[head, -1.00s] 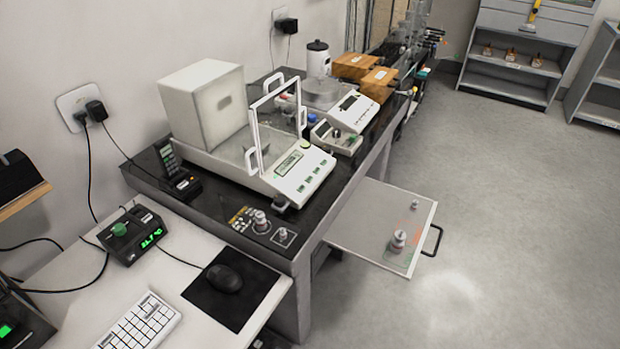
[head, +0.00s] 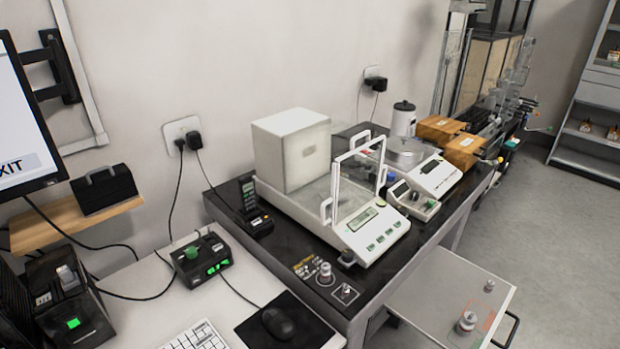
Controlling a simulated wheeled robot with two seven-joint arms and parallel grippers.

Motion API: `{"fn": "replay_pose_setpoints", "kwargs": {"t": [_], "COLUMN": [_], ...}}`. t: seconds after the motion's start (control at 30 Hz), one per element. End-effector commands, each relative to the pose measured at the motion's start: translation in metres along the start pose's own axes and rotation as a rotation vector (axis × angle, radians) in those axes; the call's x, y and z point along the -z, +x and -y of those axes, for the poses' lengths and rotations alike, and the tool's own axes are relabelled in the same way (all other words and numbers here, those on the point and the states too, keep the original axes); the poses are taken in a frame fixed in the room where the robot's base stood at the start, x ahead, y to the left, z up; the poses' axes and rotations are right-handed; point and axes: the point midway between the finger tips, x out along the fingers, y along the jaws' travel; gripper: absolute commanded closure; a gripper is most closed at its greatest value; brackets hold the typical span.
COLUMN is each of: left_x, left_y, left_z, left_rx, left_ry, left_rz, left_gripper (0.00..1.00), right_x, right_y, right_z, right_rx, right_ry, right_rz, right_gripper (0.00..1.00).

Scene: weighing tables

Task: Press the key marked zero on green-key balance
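The green-key balance (head: 372,233) stands on the dark-topped weighing table in the head view, right of centre. It is white, with a small display (head: 363,218) and a row of green keys (head: 381,243) along its sloped front. The marks on the keys are too small to read. A big pale box (head: 291,150) stands at its back, with a clear draught shield and white-framed handles in front of it. Neither of my grippers shows in the view.
A second balance (head: 436,176) and a small control box (head: 413,201) stand behind. Metal weights (head: 325,274) sit near the table's front corner. A pull-out shelf (head: 440,290) with weights juts out right. A desk with mouse (head: 277,323) and keyboard lies in front. Floor is clear at right.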

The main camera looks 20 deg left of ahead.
Motion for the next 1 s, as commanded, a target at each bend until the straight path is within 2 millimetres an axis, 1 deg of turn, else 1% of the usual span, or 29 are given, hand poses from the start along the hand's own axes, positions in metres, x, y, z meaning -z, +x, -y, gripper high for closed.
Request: {"fn": "replay_pose_setpoints", "kwargs": {"t": [0.03,0.2,0.23,1.0], "left_x": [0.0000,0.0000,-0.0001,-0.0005], "left_y": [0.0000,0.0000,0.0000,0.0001], "left_z": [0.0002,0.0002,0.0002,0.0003], "left_rx": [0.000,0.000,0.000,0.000], "left_ry": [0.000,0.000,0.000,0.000], "left_rz": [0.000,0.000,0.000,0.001], "left_gripper": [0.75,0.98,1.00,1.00], "right_x": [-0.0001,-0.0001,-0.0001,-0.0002], "right_y": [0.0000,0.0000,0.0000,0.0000], "right_z": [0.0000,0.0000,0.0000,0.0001], "right_rx": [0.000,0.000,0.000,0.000], "right_ry": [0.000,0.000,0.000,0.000], "right_rz": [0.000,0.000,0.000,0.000], "right_gripper": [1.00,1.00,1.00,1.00]}}
